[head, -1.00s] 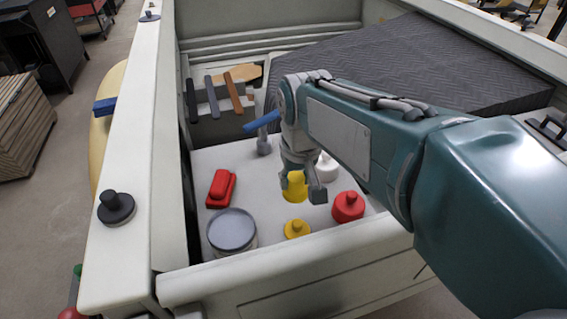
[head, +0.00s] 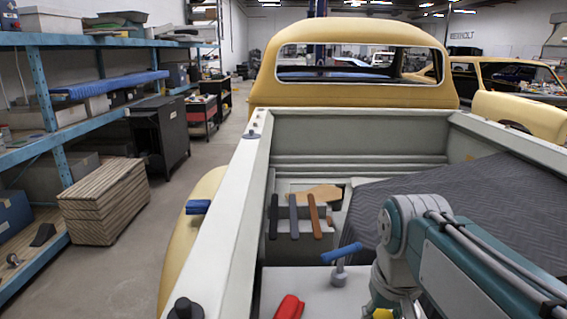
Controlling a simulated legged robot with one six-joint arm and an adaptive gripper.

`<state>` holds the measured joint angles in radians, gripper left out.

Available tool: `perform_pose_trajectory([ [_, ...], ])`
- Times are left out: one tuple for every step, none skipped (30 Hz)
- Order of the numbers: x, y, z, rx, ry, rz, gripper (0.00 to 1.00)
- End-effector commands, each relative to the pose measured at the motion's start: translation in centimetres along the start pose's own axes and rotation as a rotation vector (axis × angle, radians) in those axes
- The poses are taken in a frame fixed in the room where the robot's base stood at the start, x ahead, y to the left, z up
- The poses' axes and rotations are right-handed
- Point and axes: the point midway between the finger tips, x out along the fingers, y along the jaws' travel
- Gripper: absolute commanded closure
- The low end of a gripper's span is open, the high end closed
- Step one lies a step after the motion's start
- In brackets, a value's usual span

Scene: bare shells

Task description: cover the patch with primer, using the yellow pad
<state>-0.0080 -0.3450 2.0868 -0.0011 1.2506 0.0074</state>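My gripper (head: 397,305) is at the bottom edge, over the light board in the truck bed. Its fingertips are cut off by the frame, so its grip does not show. A small bit of a yellow object (head: 383,314) shows beside it at the bottom edge; I cannot tell whether this is the yellow pad. I cannot make out a patch or primer in this view.
A red block (head: 289,307), a blue-topped tool (head: 340,257) and several dark and orange bars (head: 294,216) are in the bed. A quilted grey cover (head: 450,205) fills its right side. A black knob (head: 184,309) and blue block (head: 198,207) are at left.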

Motion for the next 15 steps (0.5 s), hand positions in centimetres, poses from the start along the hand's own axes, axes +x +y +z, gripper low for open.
perform_pose_trajectory([
  [0.9, 0.0, 0.2, 0.000, -0.004, 0.000, 0.92],
  [1.4, 0.0, 0.2, 0.000, -0.003, 0.000, 0.92],
  [2.1, 0.0, 0.4, 0.000, -0.004, 0.000, 0.92],
  [2.5, 0.0, 0.4, 0.000, -0.002, 0.000, 0.92],
  [3.0, 0.0, 0.6, 0.000, -0.004, 0.000, 0.92],
  [3.5, 0.0, 0.6, 0.000, -0.001, 0.000, 0.92],
  [3.9, 0.0, 0.8, 0.000, -0.002, 0.000, 0.92],
  [4.2, 0.0, 0.8, 0.000, -0.002, 0.000, 0.92],
  [4.3, 0.0, 0.8, 0.000, 0.001, 0.000, 0.92],
  [4.2, 0.0, 0.8, 0.000, 0.002, 0.000, 0.92],
  [4.0, 0.0, 0.7, 0.000, 0.003, 0.000, 0.92],
  [3.6, 0.0, 0.7, 0.000, 0.003, 0.000, 0.92],
  [3.3, 0.0, 0.6, 0.000, 0.004, 0.000, 0.92],
  [2.8, 0.0, 0.5, 0.000, 0.006, 0.000, 0.92],
  [2.1, 0.0, 0.4, 0.000, 0.005, 0.000, 0.92],
])
